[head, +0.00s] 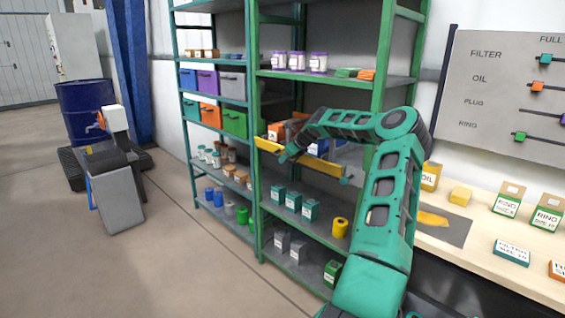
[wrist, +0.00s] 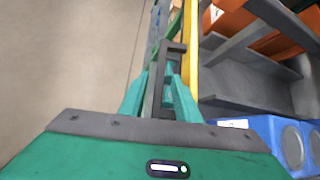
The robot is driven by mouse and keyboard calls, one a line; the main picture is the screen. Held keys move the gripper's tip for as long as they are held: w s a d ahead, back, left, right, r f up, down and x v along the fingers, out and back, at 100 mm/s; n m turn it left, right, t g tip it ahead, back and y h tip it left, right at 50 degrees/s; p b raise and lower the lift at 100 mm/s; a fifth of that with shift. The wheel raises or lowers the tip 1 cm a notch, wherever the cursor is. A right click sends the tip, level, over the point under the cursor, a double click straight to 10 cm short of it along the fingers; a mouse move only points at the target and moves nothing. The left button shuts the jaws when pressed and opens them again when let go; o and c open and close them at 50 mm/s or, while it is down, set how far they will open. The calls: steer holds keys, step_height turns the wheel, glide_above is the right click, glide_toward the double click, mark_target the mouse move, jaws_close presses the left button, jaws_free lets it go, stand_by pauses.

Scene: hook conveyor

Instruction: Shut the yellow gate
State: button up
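The yellow gate (head: 269,145) is a long bar at the middle level of the green shelf, in the head view. My arm and gripper cover part of it, and I cannot tell its exact angle to the shelf front. My gripper (head: 289,156) is at the bar. In the wrist view, the gate is a yellow strip (wrist: 190,55) just right of my gripper (wrist: 161,78). The teal fingers stand apart, with a dark grey upright piece (wrist: 174,47), seemingly a handle, between or just beyond them. I see no clear grip on it.
The green shelf (head: 250,190) holds boxes, jars and bins on several levels. Blue parts (wrist: 262,130) and orange boxes lie close right of my gripper in the wrist view. A workbench (head: 480,245) stands at the right. Open floor (head: 170,240) lies to the left.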

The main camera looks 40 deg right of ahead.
steer(key=v, duration=0.7)
steer(key=shift+f, duration=0.1)
